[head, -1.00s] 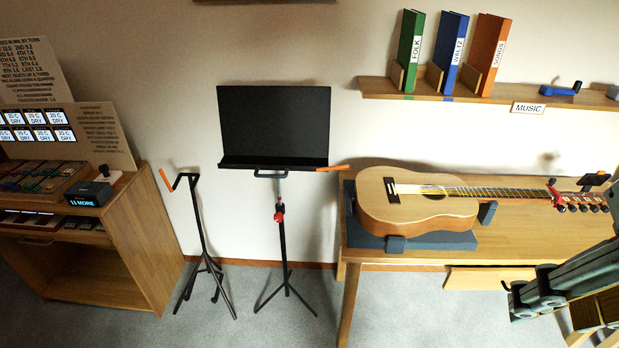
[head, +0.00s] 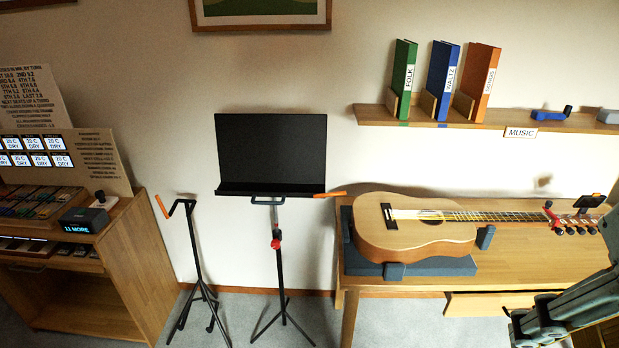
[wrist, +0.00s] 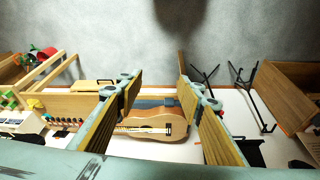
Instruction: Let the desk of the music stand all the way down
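The music stand's black desk (head: 270,152) is up on its thin column, above a dark tripod (head: 282,318), in front of the wall. A red knob (head: 276,243) sits on the column below the desk. A dark bracket or handle (head: 267,201) shows under the desk, and an orange-tipped bar (head: 330,194) sticks out at its lower right. In the wrist view my gripper (wrist: 160,85) is open and empty, its two padded fingers wide apart. It is well away from the stand, whose legs (wrist: 206,76) show beyond the right finger. My arm is at the lower right in the head view.
A guitar (head: 420,225) lies on a padded support on the wooden table (head: 520,262) right of the stand. An empty dark stand (head: 196,262) is on the left, near a wooden cabinet (head: 120,285). A shelf (head: 380,115) holds folders above. Floor before the stand looks clear.

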